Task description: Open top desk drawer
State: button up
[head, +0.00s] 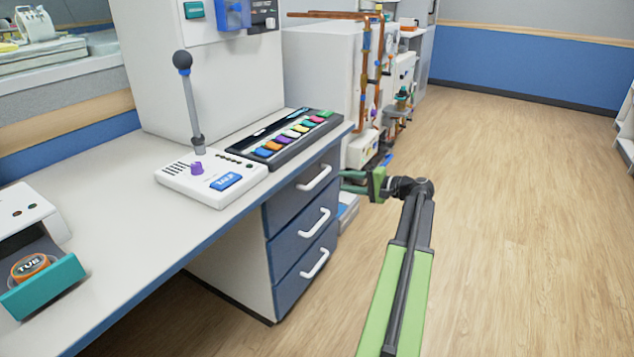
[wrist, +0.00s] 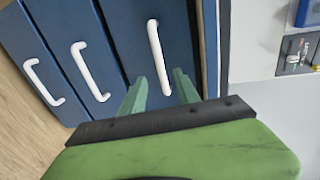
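The top desk drawer (head: 290,197) is a dark blue front just under the white desktop, and it looks shut. Its white bar handle (head: 315,178) faces my gripper (head: 347,181), which is just right of it in the head view. In the wrist view, the top drawer (wrist: 130,35) is the rightmost of the blue fronts. Its handle (wrist: 154,50) runs down between the two green fingers of my gripper (wrist: 160,78). The fingers are apart, with nothing clamped. Whether the fingers touch the handle I cannot tell.
Two lower drawers with white handles (head: 314,223) (head: 314,264) sit below and look shut. Copper pipes (head: 366,70) stand behind. The wood floor (head: 500,200) to the right is clear.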

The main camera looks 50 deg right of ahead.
aim_at(321, 178)
jog(key=b+x, duration=0.1)
jog(key=x, duration=1)
jog(key=shift+f+b, duration=0.1)
jog(key=shift+b, duration=0.3)
grip_shut()
dwell(0.6)
